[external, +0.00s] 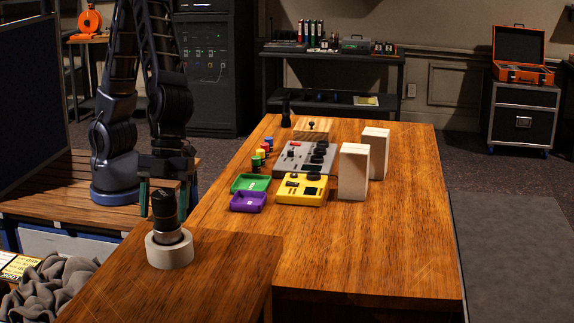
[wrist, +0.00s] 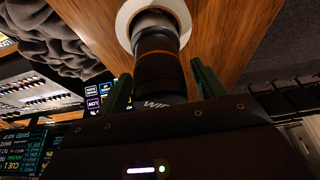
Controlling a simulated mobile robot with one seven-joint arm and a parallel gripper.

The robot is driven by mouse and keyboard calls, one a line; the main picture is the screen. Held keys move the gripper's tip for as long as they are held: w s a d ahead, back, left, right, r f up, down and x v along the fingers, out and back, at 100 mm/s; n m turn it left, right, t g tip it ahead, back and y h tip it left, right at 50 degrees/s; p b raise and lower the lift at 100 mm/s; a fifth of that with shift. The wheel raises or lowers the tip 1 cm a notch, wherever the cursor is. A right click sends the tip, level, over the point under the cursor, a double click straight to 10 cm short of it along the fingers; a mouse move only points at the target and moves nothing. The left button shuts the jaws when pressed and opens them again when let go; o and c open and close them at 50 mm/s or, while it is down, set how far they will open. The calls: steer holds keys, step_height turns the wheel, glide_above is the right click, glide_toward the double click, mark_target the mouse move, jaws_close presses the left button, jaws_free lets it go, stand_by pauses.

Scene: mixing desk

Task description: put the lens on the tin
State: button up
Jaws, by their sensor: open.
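The lens (external: 164,212) is a dark, ribbed cylinder standing upright on a low, round, pale object (external: 170,254) that looks like the tin, at the near corner of the desk. I cannot tell whether the lens base rests on its top or sits slightly inside it. My gripper (external: 168,192) is open above it, its green fingers on either side of the lens's upper end. In the wrist view the lens (wrist: 158,68) lies between the spread fingers (wrist: 165,84), with gaps visible beside it. The pale rim (wrist: 123,24) shows around the lens's far end.
A long wooden table (external: 350,260) adjoins the near desk. It holds a green tray (external: 250,183), a purple tray (external: 247,202), a yellow device (external: 302,190), a grey mixer (external: 300,158) and two upright pale blocks (external: 353,172). Grey cloth (external: 55,285) lies at lower left. The table's front is clear.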

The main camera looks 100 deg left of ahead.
steer(key=v, duration=1.1)
steer(key=a+r+n+t+y, duration=0.1)
steer(key=a+r+n+t, duration=0.2)
steer(key=a, duration=1.2)
steer(key=s+a+r+n+y, duration=0.25)
steer(key=a+n, duration=0.35)
steer(key=a, duration=0.8)
steer(key=s+a+f+n, duration=0.1)
steer(key=s+a+n, duration=0.3)
steer(key=s+a, duration=0.3)
steer(key=s+a+f+n+t, duration=0.1)
steer(key=s+a+n, duration=0.4)
steer(key=a, duration=0.8)
steer(key=s+f+y, duration=0.1)
steer(key=s, duration=0.1)
steer(key=shift+s+t, duration=0.3)
